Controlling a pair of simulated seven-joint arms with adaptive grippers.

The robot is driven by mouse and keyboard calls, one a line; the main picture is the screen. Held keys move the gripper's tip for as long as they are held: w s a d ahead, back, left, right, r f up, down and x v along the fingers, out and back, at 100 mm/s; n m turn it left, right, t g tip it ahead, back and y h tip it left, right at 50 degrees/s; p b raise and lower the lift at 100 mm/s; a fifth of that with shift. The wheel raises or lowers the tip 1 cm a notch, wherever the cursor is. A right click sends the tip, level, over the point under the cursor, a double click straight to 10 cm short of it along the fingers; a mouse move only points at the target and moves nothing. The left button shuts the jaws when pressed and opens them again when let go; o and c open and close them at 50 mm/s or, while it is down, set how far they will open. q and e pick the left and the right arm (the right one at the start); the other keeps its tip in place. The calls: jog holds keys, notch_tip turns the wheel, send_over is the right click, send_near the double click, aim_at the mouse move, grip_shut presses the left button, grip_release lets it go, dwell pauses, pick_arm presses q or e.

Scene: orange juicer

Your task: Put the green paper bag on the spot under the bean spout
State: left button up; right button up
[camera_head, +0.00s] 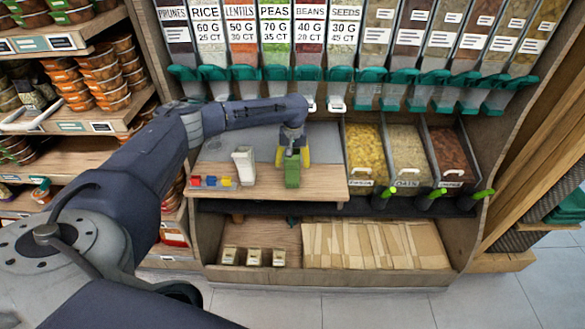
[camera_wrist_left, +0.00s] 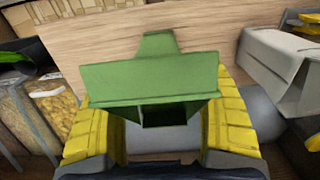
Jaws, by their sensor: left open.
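The green paper bag (camera_head: 292,172) stands on the wooden counter of the bean display, near its front edge. Its open top shows in the left wrist view (camera_wrist_left: 150,80). My left gripper (camera_head: 292,157) is open, with one yellow finger on each side of the bag; whether either finger touches it I cannot tell. The fingers also flank the bag in the left wrist view (camera_wrist_left: 158,110). The bean dispenser (camera_head: 310,48) is behind and above, with its white spout (camera_head: 311,106) close behind my wrist. The spot below it is partly hidden by my gripper. My right gripper is not in view.
A white bag (camera_head: 244,165) stands left of the green one and shows at the right in the wrist view (camera_wrist_left: 285,70). Small coloured blocks (camera_head: 211,181) lie farther left. Bins of yellow pieces (camera_head: 366,157) and other foods stand right. Grey surface (camera_head: 235,140) lies behind.

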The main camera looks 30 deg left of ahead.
pick_arm(q)
notch_tip(320, 180, up, 8)
jog(key=shift+o, duration=0.8)
jog(key=shift+d+r, duration=0.1)
jog(key=shift+r, duration=0.3)
